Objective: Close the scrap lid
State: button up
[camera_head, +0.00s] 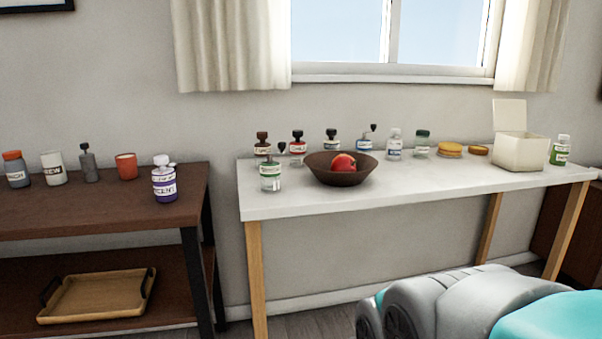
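A cream box (519,152) stands near the right end of the white table, against the wall side. Its lid (510,115) stands upright at the back, so the box is open. No label can be read on it, so I cannot tell from writing whether it is the scrap box. The inside of the box is hidden by its front walls. My gripper is not in view; only a grey and teal part of my own arm shows at the bottom right, in front of the table.
The white table (300,203) also bears a brown bowl (333,175) with a red fruit (343,163), several labelled bottles, two yellow round items (450,150) and a green-labelled bottle (560,151) right of the box. A dark shelf (100,205) stands left. The table's front middle is clear.

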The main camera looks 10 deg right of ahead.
aim_at(509, 115)
jog(key=z, duration=1.45)
jog(key=i+z, duration=0.1)
jog(key=i, duration=0.85)
